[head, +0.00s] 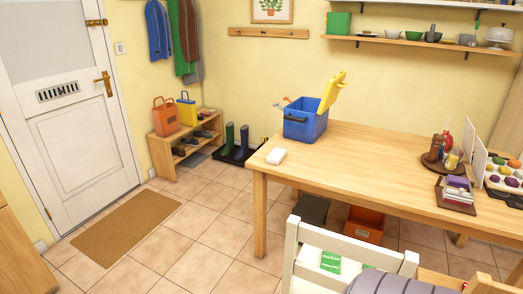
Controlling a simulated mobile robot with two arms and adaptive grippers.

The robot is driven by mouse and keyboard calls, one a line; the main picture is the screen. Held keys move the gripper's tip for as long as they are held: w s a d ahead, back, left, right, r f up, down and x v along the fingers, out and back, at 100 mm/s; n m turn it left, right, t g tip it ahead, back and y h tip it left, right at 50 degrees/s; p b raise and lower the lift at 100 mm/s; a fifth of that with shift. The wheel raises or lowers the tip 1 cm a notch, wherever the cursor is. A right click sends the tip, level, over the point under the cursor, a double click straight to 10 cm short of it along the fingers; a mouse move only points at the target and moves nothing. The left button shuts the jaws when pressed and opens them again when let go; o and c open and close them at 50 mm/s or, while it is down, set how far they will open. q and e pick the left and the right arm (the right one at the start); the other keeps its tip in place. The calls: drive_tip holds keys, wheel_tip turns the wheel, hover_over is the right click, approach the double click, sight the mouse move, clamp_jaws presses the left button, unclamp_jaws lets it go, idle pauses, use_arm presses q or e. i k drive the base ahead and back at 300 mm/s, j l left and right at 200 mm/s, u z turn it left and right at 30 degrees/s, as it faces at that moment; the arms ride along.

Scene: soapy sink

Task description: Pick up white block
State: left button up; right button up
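A small white block (276,156) lies on the wooden table (350,160), close to the table's left end. Nothing stands directly against it in the head view. Neither of my grippers shows in this view.
A blue box (305,125) with its yellow lid raised stands behind the block. A white chair (345,245) is at the table's near side. An orange box (364,224) sits under the table. Jars, purple packets and a tray of coloured rounds crowd the table's right end. Tiled floor is free left of the table.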

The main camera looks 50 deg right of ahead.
sight(277, 155)
drive_tip(key=i+z, duration=0.8)
drive_tip(key=i+j+z, duration=0.2)
drive_tip(key=z, duration=0.25)
